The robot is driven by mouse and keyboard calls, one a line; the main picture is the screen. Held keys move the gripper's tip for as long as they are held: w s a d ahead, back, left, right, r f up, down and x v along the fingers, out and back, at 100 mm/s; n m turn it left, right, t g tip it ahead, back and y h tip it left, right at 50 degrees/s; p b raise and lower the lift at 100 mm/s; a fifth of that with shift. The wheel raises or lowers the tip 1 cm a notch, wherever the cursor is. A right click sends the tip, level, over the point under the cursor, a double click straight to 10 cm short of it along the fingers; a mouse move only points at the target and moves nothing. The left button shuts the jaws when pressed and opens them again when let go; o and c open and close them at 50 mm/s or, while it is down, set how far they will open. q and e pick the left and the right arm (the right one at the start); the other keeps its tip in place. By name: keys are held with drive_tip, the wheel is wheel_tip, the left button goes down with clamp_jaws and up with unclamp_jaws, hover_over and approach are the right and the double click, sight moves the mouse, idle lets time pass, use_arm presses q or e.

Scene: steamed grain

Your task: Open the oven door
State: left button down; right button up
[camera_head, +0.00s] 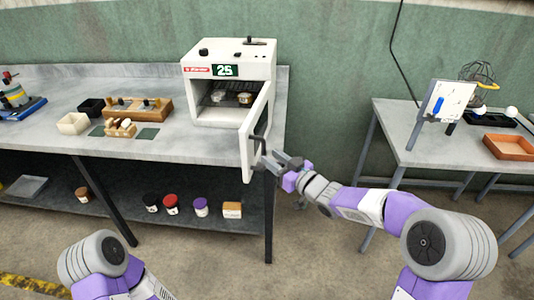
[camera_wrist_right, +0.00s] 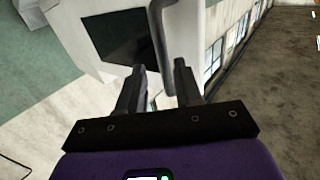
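The white oven (camera_head: 228,78) stands on the back right of the grey workbench. Its door (camera_head: 250,138) is swung outward, and the oven's inside shows. The door carries a dark bar handle (camera_head: 262,125), which also shows as a grey bar in the right wrist view (camera_wrist_right: 158,35). My right gripper (camera_head: 273,162) is beside the lower end of the handle. In the right wrist view its fingers (camera_wrist_right: 160,75) are apart, with the handle's end seen between them; I cannot tell whether they touch it. My left arm shows at the bottom left, but its gripper is out of view.
Small dishes (camera_head: 245,98) sit inside the oven. A wooden rack (camera_head: 138,110) and a cream box (camera_head: 73,123) stand on the workbench. Several jars (camera_head: 171,204) are on the lower shelf. A second table (camera_head: 440,150) stands right, with floor between.

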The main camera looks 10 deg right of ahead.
drive_tip(key=v, duration=0.4)
idle(0.3)
drive_tip(key=s+f+m+g+h+p, duration=0.2)
drive_tip(key=s+f+m+g+h, duration=0.15)
drive_tip(key=f, duration=0.85)
drive_tip(key=s+f+m+g+h+p, duration=0.2)
drive_tip(key=s+f+m, duration=0.15)
drive_tip(key=f, duration=0.85)
drive_tip(key=s+a+f+m+g+p, duration=0.1)
drive_tip(key=s+f+g, duration=0.3)
drive_tip(key=s, duration=0.7)
drive_tip(key=s+a+f+m+g+p, duration=0.1)
drive_tip(key=s+f+g, duration=0.3)
drive_tip(key=s+f, duration=0.4)
drive_tip(key=s+a+h, duration=0.1)
drive_tip(key=s, duration=0.3)
drive_tip(key=shift+m+g, duration=0.3)
drive_tip(key=shift+g, duration=0.05)
drive_tip(key=shift+w+a, duration=0.1)
drive_tip(key=shift+a, duration=0.05)
